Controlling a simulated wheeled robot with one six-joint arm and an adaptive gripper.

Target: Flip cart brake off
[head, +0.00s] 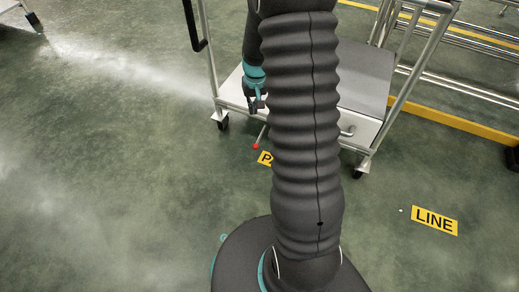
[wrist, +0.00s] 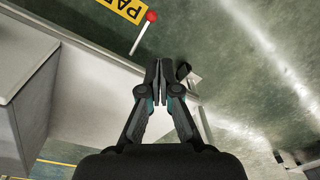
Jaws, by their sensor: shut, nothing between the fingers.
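The cart (head: 230,99) is a silver-framed trolley with a white lower shelf, partly hidden behind my arm column in the head view. Its brake lever (head: 260,137) is a thin rod with a red ball tip, sticking out low at the cart's near side; it also shows in the wrist view (wrist: 143,30) beside a yellow floor label. My gripper (head: 257,105) is shut and empty, above the cart's shelf edge and a little above the lever in the head view. In the wrist view my gripper (wrist: 158,64) points toward the shelf edge, apart from the red ball.
Yellow floor labels lie near the cart, one partly hidden (head: 265,158) and one reading LINE (head: 434,220). A grey box with a drawer (head: 359,85) sits on the cart. Rails and a yellow floor beam (head: 455,121) run behind. The floor at left is open.

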